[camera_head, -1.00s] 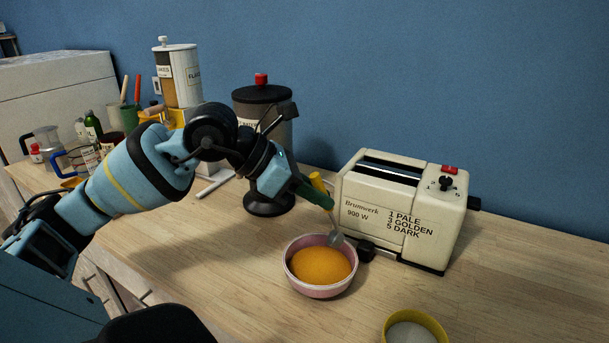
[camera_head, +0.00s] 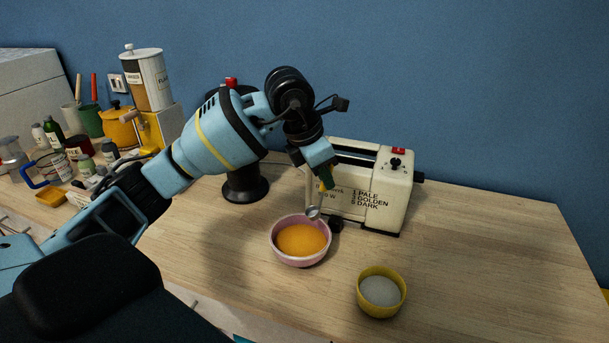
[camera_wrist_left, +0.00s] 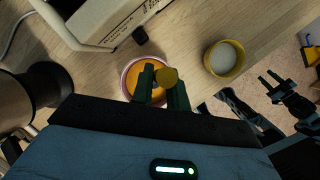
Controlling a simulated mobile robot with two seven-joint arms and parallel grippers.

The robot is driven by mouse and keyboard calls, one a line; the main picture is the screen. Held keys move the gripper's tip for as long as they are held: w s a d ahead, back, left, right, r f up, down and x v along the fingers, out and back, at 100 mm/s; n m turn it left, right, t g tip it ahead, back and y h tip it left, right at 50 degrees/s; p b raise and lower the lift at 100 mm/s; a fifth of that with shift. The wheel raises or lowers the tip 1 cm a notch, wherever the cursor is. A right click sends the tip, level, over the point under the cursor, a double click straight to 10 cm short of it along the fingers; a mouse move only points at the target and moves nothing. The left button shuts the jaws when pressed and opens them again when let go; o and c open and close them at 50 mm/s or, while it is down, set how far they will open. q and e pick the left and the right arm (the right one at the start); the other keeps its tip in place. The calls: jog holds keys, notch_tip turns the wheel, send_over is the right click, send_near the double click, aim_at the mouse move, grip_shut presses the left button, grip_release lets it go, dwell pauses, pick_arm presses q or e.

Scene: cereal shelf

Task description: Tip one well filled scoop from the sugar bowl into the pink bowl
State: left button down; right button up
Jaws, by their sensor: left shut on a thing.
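My left gripper (camera_head: 325,182) is shut on the yellow handle of a small metal scoop (camera_head: 313,212). The scoop head hangs at the far right rim of the pink bowl (camera_head: 300,262); whether it holds anything is unclear. The pink bowl holds an orange-yellow fill. The sugar bowl (camera_head: 382,309), yellow with pale grey-white contents, stands in front and to the right. The left wrist view shows the handle end (camera_wrist_left: 167,77) between the green fingers, the pink bowl behind them and the sugar bowl (camera_wrist_left: 226,74) apart. My right gripper (camera_wrist_left: 269,78) is at the right there, its fingers apart.
A cream toaster (camera_head: 360,190) stands close behind the gripper and pink bowl. A dark-based dispenser (camera_head: 245,186) stands left of it, partly hidden by my arm. Jars, mugs and a cereal dispenser (camera_head: 148,80) crowd the left. The counter's right part is clear.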

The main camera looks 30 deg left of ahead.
pick_arm(q)
jog(key=shift+w+d+r+g+y, duration=0.5)
jog(key=shift+w+d+g+y, duration=0.1)
jog(key=shift+d, duration=0.1)
jog(key=shift+w+d+r+g+y, duration=0.4)
jog(key=shift+w+d+g+y, duration=0.25)
jog(key=shift+g+y, duration=0.3)
jog(key=shift+a+f, duration=0.1)
